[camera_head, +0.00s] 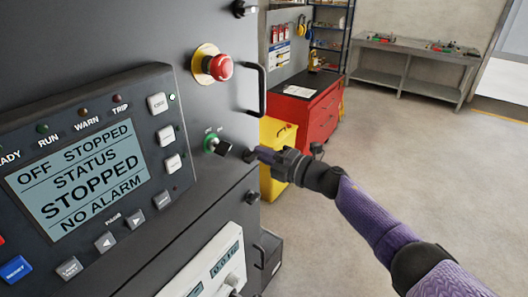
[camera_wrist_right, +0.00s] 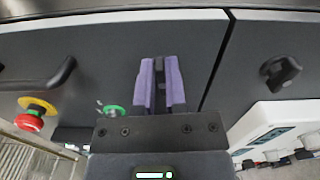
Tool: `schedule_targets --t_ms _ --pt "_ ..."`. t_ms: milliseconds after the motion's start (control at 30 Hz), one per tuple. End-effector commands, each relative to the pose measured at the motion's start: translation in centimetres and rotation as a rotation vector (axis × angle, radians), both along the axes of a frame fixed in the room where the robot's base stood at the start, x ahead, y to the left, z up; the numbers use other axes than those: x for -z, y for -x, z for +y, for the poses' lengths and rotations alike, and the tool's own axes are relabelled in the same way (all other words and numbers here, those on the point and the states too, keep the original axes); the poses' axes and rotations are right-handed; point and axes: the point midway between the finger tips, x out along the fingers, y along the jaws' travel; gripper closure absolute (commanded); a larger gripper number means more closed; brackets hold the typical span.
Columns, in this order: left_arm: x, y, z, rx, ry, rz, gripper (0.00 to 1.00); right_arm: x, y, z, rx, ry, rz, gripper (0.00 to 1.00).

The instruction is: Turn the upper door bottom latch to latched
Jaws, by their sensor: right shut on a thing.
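The upper door bottom latch (camera_head: 250,157) is a small black knob near the lower right edge of the upper door (camera_head: 195,135). My right gripper (camera_head: 260,153) reaches it from the right, with its purple fingers shut on it. In the right wrist view the two purple fingers (camera_wrist_right: 160,75) point at the grey door, just short of the seam. The latch is mostly hidden between them, so I cannot tell its turn angle. My left gripper is not in view.
A green-ringed key switch (camera_head: 212,143) and a red emergency button (camera_head: 218,67) stick out close by. A black door handle (camera_head: 262,90) is above the gripper. Another latch (camera_head: 252,197) sits below the seam. Open floor (camera_head: 400,160) lies to the right.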

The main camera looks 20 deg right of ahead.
Motion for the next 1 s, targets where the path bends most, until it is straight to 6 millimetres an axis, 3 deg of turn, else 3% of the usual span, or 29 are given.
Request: schedule_targets --t_ms 800,833,1000 --pt "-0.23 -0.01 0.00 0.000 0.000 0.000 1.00 0.33 0.01 -0.01 0.000 -0.087 0.070 1.00" --pt "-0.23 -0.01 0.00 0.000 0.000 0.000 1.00 0.33 0.01 -0.01 0.000 -0.087 0.070 0.83" --pt "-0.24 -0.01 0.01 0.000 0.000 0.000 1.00 0.29 0.01 0.00 0.000 -0.087 0.069 0.50"
